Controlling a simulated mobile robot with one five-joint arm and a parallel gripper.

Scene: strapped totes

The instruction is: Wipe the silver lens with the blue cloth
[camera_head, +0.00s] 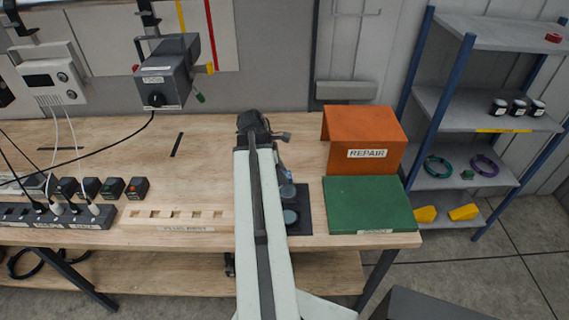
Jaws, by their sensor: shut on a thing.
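My arm runs up the middle of the view, and my gripper (264,130) is at its far end over the workbench. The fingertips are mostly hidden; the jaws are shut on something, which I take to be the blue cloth. A small blue-grey piece (284,172) shows just right of my arm, partly covered by it; I cannot make out its shape. A dark mat (304,222) lies on the bench right of my arm. Two round, lens-like discs lie on it: a far one (288,191) and a near one (291,216). I cannot tell which is the silver lens.
A green pad (368,204) and an orange REPAIR box (362,134) stand right of the mat. A slotted wooden strip (178,215) and several small dark blocks lie left. A grey device (168,72) hangs above the bench. The bench's middle left is clear.

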